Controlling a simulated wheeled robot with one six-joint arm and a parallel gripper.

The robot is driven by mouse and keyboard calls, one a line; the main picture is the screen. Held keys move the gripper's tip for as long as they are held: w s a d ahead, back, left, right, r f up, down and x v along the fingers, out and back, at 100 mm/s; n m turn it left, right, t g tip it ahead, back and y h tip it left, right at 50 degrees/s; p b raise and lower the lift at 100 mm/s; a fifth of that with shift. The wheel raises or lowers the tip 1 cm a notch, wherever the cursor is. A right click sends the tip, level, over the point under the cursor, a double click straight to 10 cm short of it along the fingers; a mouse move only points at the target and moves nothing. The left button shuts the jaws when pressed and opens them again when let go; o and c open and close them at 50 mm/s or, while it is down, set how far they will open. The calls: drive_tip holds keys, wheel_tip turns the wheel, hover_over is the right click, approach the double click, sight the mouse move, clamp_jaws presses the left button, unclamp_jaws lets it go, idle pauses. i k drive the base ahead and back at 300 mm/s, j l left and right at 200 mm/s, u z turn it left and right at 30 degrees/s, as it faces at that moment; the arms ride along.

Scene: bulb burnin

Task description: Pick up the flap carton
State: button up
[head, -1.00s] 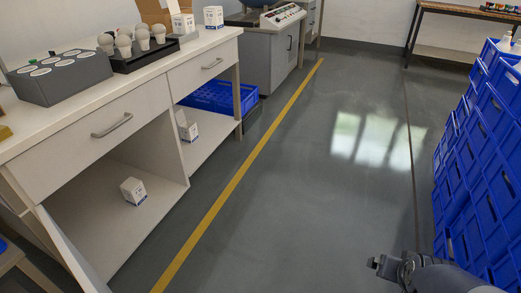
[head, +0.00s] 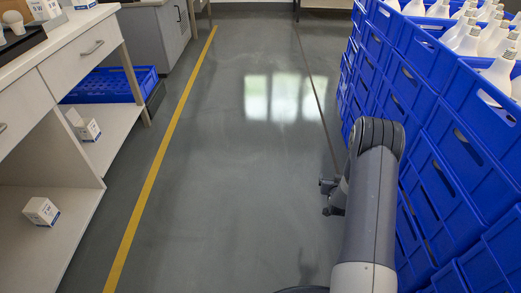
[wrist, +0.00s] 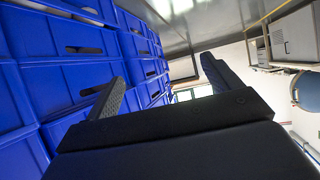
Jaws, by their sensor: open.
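Several small white cartons with blue print are in the head view; I cannot tell for sure which is the flap carton. One carton (head: 45,9) stands on the bench top at the upper left, cut by the frame edge. Another carton (head: 88,131) sits on the middle shelf with a white panel, perhaps a raised flap, behind it. A third carton (head: 41,211) sits on the lower left shelf. My gripper (head: 329,197) is over the floor right of centre, far from all of them. In the wrist view its fingers (wrist: 162,85) are apart with nothing between.
Stacked blue crates (head: 425,85) with white bulbs (head: 499,75) stand close on my right. The white workbench (head: 70,60) lines the left, with a blue crate (head: 115,86) on its shelf. The grey floor (head: 220,180) between, with a yellow line (head: 150,185), is clear.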

sight(48, 216)
drive_tip(key=i+j+u, duration=0.1)
drive_tip(key=i+u, duration=0.15)
drive_tip(key=u, duration=0.15)
drive_tip(key=i+u, duration=0.25)
drive_tip(key=u, duration=0.15)
drive_tip(key=i+l+u, duration=0.1)
drive_tip(key=i+u, duration=0.25)
drive_tip(key=i+l+u, duration=0.1)
drive_tip(key=i+u, duration=0.15)
drive_tip(key=u, duration=0.2)
drive_tip(key=i+l+u, duration=0.15)
drive_tip(key=i+u, duration=0.15)
drive_tip(key=u, duration=0.15)
drive_tip(key=i+l+u, duration=0.2)
drive_tip(key=u, duration=0.3)
drive_tip(key=i+l+u, duration=0.15)
drive_tip(key=l+u, duration=0.3)
drive_tip(key=i+l+u, duration=0.15)
drive_tip(key=i+u, duration=0.15)
drive_tip(key=u, duration=0.15)
